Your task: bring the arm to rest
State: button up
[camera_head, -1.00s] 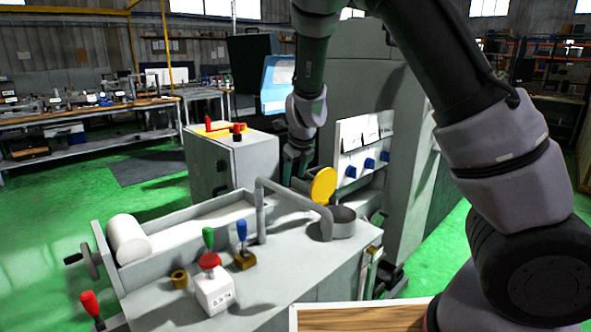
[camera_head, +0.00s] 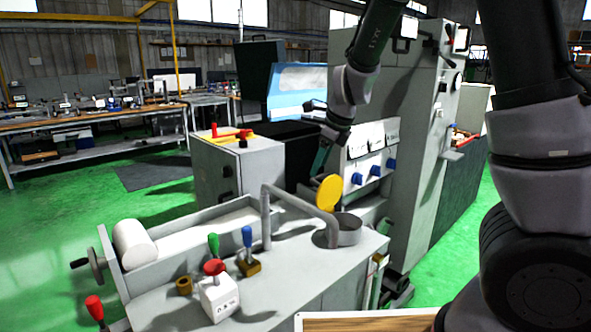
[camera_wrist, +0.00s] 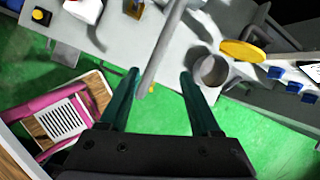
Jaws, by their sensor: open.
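My gripper (camera_wrist: 160,88) shows in the wrist view with its two green fingers spread apart and nothing between them. The grey bent pipe (camera_wrist: 163,45) and the round cup (camera_wrist: 210,68) of the grinder lie beyond the fingertips, apart from them as far as I can tell. In the head view my gripper (camera_head: 318,160) hangs from my arm above and behind the yellow disc (camera_head: 329,192), in front of the panel with blue knobs (camera_head: 372,160). Its fingertips are small and partly lost against the dark background there.
The grinder bed (camera_head: 285,285) carries a white box with a red button (camera_head: 219,295), green and blue levers and the bent pipe (camera_head: 300,206). A grey cabinet (camera_head: 240,170) stands behind. A wooden-topped surface (camera_head: 365,322) is at the front. Green floor (camera_head: 40,245) is open at left.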

jog(key=s+d+r+n+t+h, duration=0.1)
jog(key=s+d+r+n+t, duration=0.2)
jog(key=s+d+r+n, duration=1.4)
jog(key=shift+s+d+r+n, duration=0.35)
jog(key=shift+s+n, duration=0.85)
jog(key=shift+s, duration=0.85)
jog(key=shift+a, duration=0.1)
